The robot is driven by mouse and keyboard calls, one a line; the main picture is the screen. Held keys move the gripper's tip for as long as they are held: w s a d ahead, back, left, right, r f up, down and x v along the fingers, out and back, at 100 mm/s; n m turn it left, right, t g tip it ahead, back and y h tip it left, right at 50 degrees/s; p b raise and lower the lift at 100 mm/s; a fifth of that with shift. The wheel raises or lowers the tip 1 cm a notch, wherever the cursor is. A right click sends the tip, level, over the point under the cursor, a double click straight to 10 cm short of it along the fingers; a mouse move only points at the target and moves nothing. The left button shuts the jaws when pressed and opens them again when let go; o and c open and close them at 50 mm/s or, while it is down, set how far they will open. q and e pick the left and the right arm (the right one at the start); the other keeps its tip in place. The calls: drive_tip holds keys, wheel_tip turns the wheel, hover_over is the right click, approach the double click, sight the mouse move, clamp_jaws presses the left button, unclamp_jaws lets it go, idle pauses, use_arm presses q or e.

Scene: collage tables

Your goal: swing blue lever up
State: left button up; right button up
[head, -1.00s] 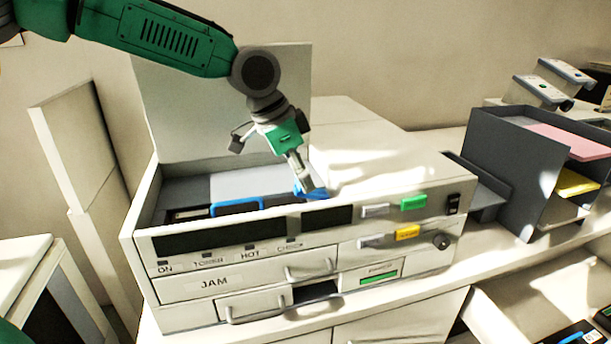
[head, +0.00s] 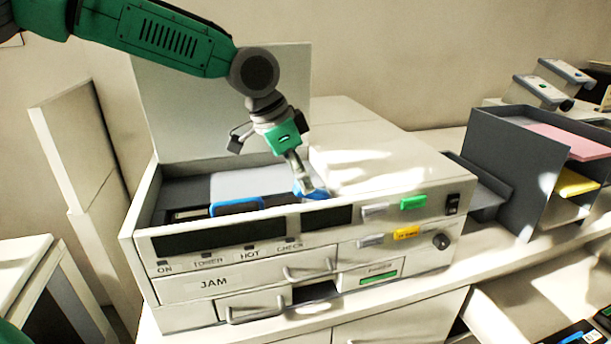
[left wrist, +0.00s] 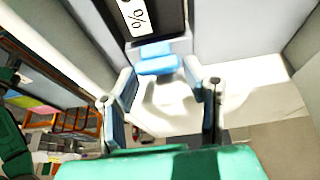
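The printer (head: 400,185) stands on the counter with its lid (head: 225,110) raised. A blue lever (head: 316,191) shows inside the open bay, at its right end. My left gripper (head: 303,184) reaches down into the bay from above, with its fingertips at the blue lever. In the left wrist view, the fingers (left wrist: 163,88) are spread apart, and a blue part (left wrist: 158,66) lies just beyond and between their tips. Whether they touch it I cannot tell. Another blue part (head: 237,208) sits further left in the bay. My right gripper is not in view.
The bay's front wall (head: 215,236) and the printer's flat top to the right border the gripper closely. A dark paper sorter (head: 515,165) stands to the right. A drawer labelled JAM (head: 215,283) is below the bay.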

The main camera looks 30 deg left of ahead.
use_arm(q)
drive_tip(key=shift+o, duration=0.8)
drive_tip(key=shift+a, duration=0.1)
drive_tip(key=shift+s+a, duration=0.15)
drive_tip(key=shift+a, duration=0.05)
drive_tip(key=v, duration=1.2)
drive_tip(key=shift+a, duration=0.2)
drive_tip(key=shift+d, duration=0.1)
